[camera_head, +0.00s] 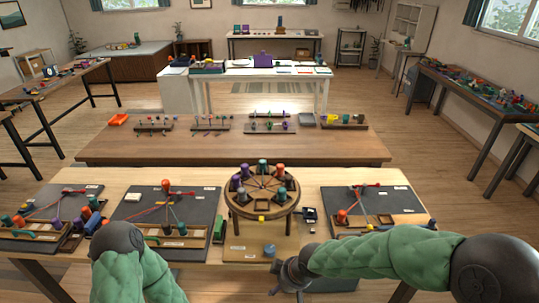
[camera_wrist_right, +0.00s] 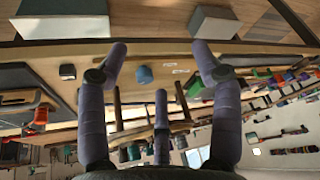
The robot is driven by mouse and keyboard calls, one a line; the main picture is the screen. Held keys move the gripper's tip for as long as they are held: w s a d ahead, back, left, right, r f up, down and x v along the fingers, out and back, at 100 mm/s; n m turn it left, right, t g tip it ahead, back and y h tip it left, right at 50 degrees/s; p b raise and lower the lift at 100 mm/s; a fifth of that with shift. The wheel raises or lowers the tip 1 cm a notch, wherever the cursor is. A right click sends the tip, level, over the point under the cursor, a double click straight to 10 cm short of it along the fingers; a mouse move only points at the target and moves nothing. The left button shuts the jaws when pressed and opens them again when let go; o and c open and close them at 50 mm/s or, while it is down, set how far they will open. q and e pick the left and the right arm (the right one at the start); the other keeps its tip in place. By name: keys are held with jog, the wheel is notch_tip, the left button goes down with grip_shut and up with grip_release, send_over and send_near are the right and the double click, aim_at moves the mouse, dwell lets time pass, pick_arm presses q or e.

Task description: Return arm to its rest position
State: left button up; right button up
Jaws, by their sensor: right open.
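A round wooden braiding stand (camera_head: 262,208) stands in the middle of the near table. Several coloured bobbins in purple, teal, orange and dark tones stand around its rim, with cords running to its centre. My right gripper (camera_head: 290,278) is at the table's front edge, below and right of the stand and apart from it. In the right wrist view its fingers (camera_wrist_right: 160,65) are spread with nothing between them. A small blue cylinder (camera_head: 269,250) sits on a wooden board in front of the stand; it also shows in the wrist view (camera_wrist_right: 144,74). My left arm enters at bottom left; its gripper is not visible.
Dark mats (camera_head: 165,207) with cords and bobbins lie left of the stand, and another mat (camera_head: 400,199) lies right. A small black device (camera_head: 310,214) sits beside the stand. A second wooden table (camera_head: 235,150) with bobbin racks stands behind.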

jog(key=s+d+f+m+g, duration=0.1)
jog(key=s+d+f+m, duration=0.2)
jog(key=f, duration=0.9)
jog(key=s+d+f+m+g, duration=0.1)
jog(key=s+d+f+m, duration=0.2)
jog(key=s+f+m, duration=0.5)
jog(key=s+f, duration=0.3)
jog(key=f, duration=0.1)
jog(key=shift+d+f+g+y, duration=0.15)
jog(key=shift+f+g+y, duration=0.15)
jog(key=shift+f+g, duration=0.1)
